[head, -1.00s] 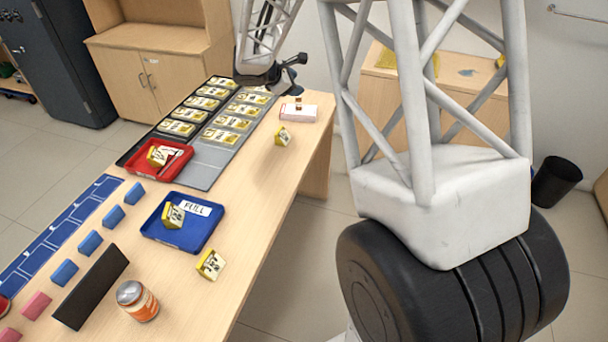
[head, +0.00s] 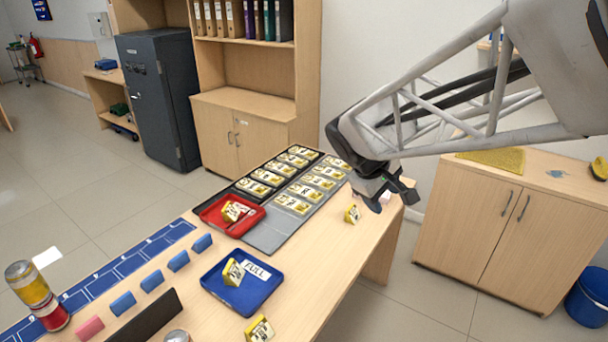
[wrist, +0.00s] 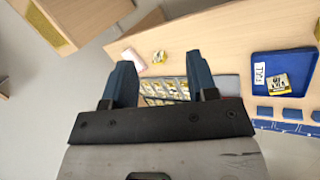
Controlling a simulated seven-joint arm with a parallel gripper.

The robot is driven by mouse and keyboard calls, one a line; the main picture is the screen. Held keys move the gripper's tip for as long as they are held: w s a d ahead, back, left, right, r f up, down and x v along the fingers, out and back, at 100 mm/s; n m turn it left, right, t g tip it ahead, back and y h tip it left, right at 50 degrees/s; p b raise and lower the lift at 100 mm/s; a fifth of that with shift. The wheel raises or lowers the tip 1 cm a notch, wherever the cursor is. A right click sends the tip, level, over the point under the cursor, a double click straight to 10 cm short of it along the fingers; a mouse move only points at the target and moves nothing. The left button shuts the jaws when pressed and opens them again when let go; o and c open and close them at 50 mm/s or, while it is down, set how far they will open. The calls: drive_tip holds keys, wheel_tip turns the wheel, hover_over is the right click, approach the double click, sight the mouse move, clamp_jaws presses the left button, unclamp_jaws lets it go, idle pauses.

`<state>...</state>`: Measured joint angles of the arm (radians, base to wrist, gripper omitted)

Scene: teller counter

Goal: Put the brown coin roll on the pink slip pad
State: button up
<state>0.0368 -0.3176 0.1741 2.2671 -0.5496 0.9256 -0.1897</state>
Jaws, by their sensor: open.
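A blue tray (head: 213,283) marked FULL and a red tray (head: 211,219) each hold a yellow block. A yellow block (head: 352,214) stands near the pad. A grey sorting rack (head: 264,238) and blue blocks (head: 178,261) line the table. A can stack (head: 35,287) stands lower left.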

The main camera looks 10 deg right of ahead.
drive_tip(key=s+a+m+y, duration=0.2)
drive_tip(key=s+a, duration=0.2)
drive_tip(key=s, duration=0.5)
drive_tip(key=s+a+m+t+y, duration=0.1)
drive_tip(key=s+a+m+y, duration=0.2)
drive_tip(key=s, duration=0.6)
drive_tip(key=shift+a+f+m, duration=0.15)
drive_tip(key=shift+a+m, duration=0.15)
drive_tip(key=shift+a, duration=0.55)
